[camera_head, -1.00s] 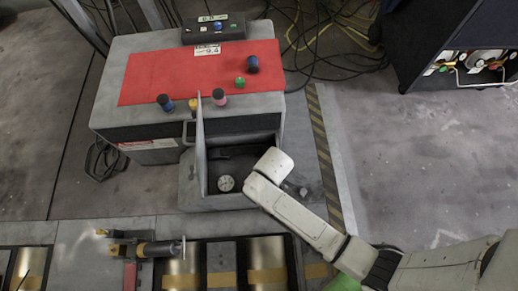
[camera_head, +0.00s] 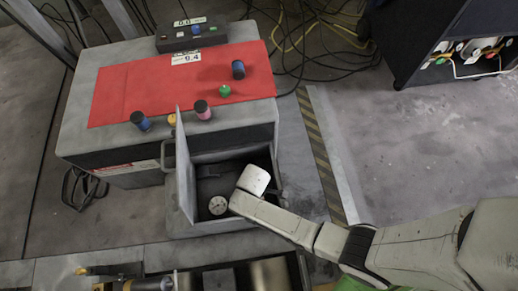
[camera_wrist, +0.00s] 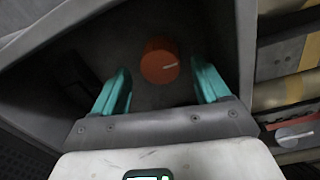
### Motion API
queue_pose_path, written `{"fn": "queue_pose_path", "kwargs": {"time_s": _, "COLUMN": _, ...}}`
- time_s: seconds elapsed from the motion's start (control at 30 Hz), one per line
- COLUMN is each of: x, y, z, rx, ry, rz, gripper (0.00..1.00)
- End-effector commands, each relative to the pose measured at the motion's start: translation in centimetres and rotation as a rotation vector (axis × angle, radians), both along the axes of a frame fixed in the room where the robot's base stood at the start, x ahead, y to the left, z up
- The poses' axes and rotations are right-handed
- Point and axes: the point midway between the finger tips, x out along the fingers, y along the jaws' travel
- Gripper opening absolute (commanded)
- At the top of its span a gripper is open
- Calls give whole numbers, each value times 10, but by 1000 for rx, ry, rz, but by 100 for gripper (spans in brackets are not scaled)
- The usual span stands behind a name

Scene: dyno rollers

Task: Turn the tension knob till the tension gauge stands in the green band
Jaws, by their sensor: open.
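The orange tension knob (camera_wrist: 160,66) shows in the wrist view inside a dark recess, with a pale pointer line across its face. My gripper (camera_wrist: 160,88) is open, its two teal fingers apart, one to each side of the knob in the picture. Whether either finger touches the knob cannot be told. In the head view the knob and my fingers are hidden behind my wrist.
The compartment's door (camera_head: 184,168) stands open on the left. A dark cabinet (camera_head: 430,50) stands at the upper right. Bare floor (camera_head: 400,150) lies right of the striped edge.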

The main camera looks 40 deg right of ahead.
Motion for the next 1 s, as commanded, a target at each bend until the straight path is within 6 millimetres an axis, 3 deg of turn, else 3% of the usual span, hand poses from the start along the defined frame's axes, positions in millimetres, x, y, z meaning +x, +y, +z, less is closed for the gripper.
{"fn": "queue_pose_path", "kwargs": {"time_s": 0.03, "x": 1, "y": 0, "z": -11, "rx": 0, "ry": 0, "rz": 0, "gripper": 75}}
{"fn": "queue_pose_path", "kwargs": {"time_s": 0.2, "x": 1, "y": 0, "z": -25, "rx": 0, "ry": -1, "rz": 0, "gripper": 75}}
{"fn": "queue_pose_path", "kwargs": {"time_s": 0.57, "x": 1, "y": -1, "z": -29, "rx": 1, "ry": -1, "rz": -1, "gripper": 75}}
{"fn": "queue_pose_path", "kwargs": {"time_s": 1.0, "x": 1, "y": -1, "z": -28, "rx": 1, "ry": -1, "rz": -1, "gripper": 35}}
